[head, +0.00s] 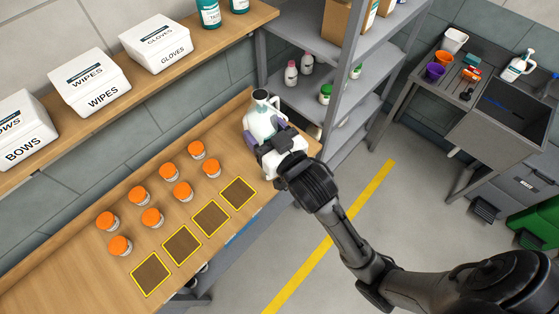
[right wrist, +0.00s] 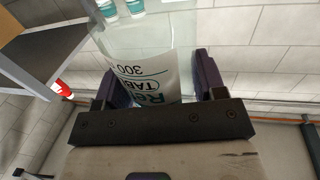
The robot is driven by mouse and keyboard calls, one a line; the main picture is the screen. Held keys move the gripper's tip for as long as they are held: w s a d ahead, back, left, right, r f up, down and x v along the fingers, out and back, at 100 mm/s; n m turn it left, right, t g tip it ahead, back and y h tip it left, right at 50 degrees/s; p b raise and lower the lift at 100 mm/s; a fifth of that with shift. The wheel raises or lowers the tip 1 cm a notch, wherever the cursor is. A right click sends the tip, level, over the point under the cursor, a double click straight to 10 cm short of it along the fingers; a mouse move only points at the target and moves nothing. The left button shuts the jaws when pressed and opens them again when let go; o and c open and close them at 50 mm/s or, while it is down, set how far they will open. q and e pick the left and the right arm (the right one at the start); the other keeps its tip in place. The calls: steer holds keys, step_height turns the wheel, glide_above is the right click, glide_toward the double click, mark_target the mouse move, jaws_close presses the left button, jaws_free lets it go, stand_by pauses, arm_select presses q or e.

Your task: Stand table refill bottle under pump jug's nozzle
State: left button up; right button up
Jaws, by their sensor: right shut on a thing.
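The table refill bottle (head: 262,112), pale with a white label, is at the right end of the wooden bench. My right gripper (head: 267,133) is shut on it, its purple pads on either side. In the right wrist view my right gripper (right wrist: 160,85) holds the bottle (right wrist: 150,60) between its pads, with the label partly readable, "TAB" and "300". Whether the bottle's base touches the bench is hidden. The pump jug (head: 517,67), white with a dark green label, stands by the sink at the upper right. My left gripper is not in view.
Several orange-lidded jars (head: 168,173) and yellow-edged squares (head: 211,218) are on the bench (head: 60,270). A grey shelf rack (head: 330,110) with bottles stands between bench and sink (head: 520,105). Purple and orange cups (head: 435,71) are left of the sink. Open floor (head: 400,200) lies in front.

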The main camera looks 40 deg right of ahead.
steer(key=d+f+m+h+b, duration=0.1)
steer(key=d+f+b, duration=0.3)
steer(key=f+b, duration=0.95)
steer(key=d+f+m+h+b, duration=0.15)
steer(key=d+f+b, duration=0.35)
steer(key=f+b, duration=0.85)
steer(key=d+f+h+b, duration=0.3)
steer(key=d+f+b, duration=0.6)
steer(key=d, duration=0.4)
steer(key=shift+m+g+y, duration=0.25)
steer(key=shift+m+g, duration=0.05)
steer(key=shift+m, duration=0.05)
steer(key=shift+w+a+f+b, duration=0.75)
steer(key=shift+w+a+f, duration=0.3)
steer(key=shift+w+f, duration=0.85)
steer(key=shift+w+a+f+b, duration=0.7)
steer(key=shift+w+a+f, duration=0.35)
steer(key=shift+w+f, duration=0.8)
steer(key=shift+w+a+f+b, duration=0.75)
steer(key=shift+w+a+f, duration=0.5)
steer(key=shift+f, duration=1.1)
steer(key=shift+w+d+f, duration=0.1)
steer(key=shift+w+d, duration=0.15)
